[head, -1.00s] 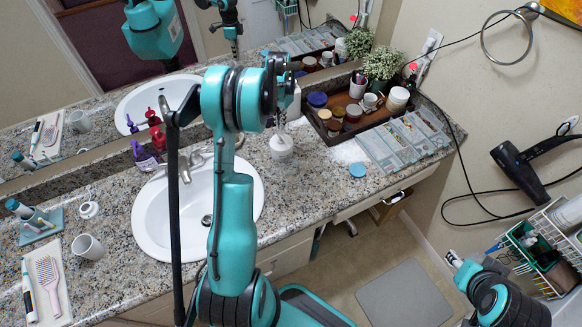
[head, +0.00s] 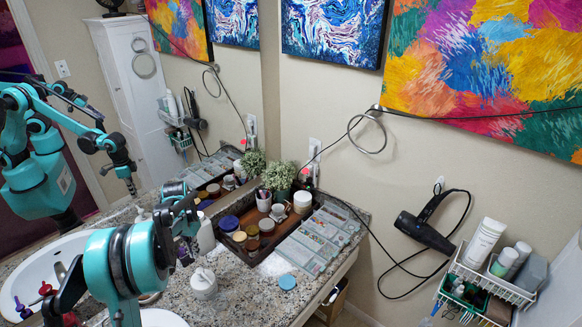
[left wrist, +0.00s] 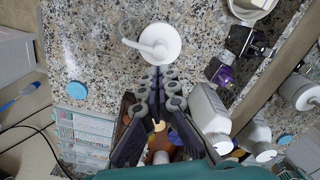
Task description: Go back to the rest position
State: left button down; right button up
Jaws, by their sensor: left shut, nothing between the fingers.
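My left gripper (head: 184,258) is above the counter near the middle of the head view, partly hidden by its own teal wrist. In the left wrist view its two dark fingers (left wrist: 158,76) are together with nothing between them. The same container stands on the granite counter in the head view (head: 203,286). My right gripper is outside both views.
A dark tray (head: 238,262) of jars and a clear compartment organizer (head: 297,253) lie on the counter (head: 250,308). A white bottle (head: 205,238) stands beside the gripper. A black hair dryer (head: 425,232) and a wire rack (head: 492,285) hang on the right wall. A mirror (head: 240,80) backs the counter.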

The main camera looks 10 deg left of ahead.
pick_arm(q)
jog(key=s+d+r+t+b, duration=0.2)
jog(key=s+d+r, duration=0.25)
jog(key=d, duration=0.45)
jog(key=s+d+r+t+b, duration=0.1)
jog(key=s+d+r+b, duration=0.15)
jog(key=d+r, duration=0.4)
jog(key=s+d+f+t+b, duration=0.1)
jog(key=s+d+f+t, duration=0.1)
jog(key=s+d, duration=0.4)
jog(key=s+d+f+t+b, duration=0.2)
jog(key=s+d+f, duration=0.1)
jog(key=s+d, duration=0.4)
jog(key=shift+s+d+f+m, duration=0.25)
jog(key=shift+d+f+m, duration=0.05)
jog(key=shift+d+f, duration=0.1)
